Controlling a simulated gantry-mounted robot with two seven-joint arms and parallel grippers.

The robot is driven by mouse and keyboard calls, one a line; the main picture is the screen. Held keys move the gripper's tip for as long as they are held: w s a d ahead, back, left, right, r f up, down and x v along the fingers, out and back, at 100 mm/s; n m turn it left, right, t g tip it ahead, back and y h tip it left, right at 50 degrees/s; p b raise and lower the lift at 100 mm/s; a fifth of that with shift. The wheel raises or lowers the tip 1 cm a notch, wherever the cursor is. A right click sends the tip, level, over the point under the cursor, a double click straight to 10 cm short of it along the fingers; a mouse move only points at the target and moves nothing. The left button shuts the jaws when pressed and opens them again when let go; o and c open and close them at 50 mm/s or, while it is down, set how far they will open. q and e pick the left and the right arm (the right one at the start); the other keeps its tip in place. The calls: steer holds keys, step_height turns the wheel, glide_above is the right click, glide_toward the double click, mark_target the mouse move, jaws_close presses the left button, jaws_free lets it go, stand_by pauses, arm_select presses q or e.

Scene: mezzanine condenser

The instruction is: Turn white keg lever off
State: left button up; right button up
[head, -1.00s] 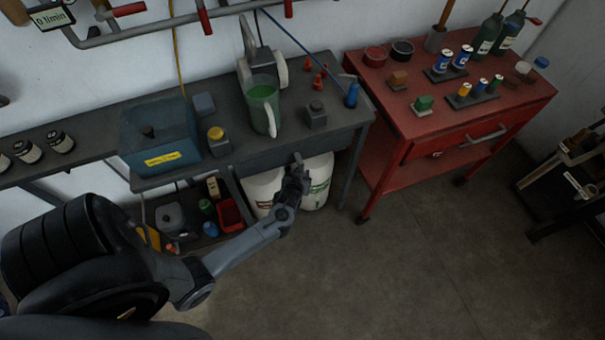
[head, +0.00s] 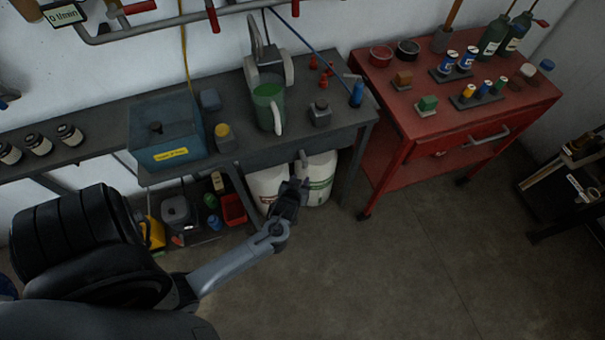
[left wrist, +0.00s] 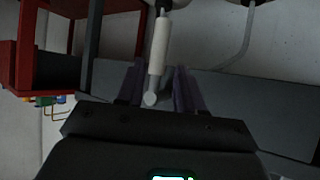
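Two white kegs stand under the bench, a left one (head: 268,184) and a right one (head: 320,172). A small pale lever-like piece (head: 303,157) shows by the bench front just above my left gripper (head: 298,187), which is in front of the kegs and hides part of them. In the left wrist view, a white cylindrical handle (left wrist: 159,48) with a rounded grey end lies between the two spread fingers of my left gripper (left wrist: 157,88). The fingers look apart from the handle; contact cannot be told. My right gripper is out of view.
The grey bench (head: 290,147) carries a green jug (head: 267,104) and a blue box (head: 160,130). A red cart (head: 400,105) with cans and bottles stands to the right. A red bin (head: 233,209) sits on the lower shelf. The floor in front is clear.

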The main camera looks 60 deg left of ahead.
arm_select(q)
steer(key=v, duration=0.2)
steer(key=shift+s+d+r, duration=0.15)
steer(key=shift+s, duration=0.05)
stand_by(0.4)
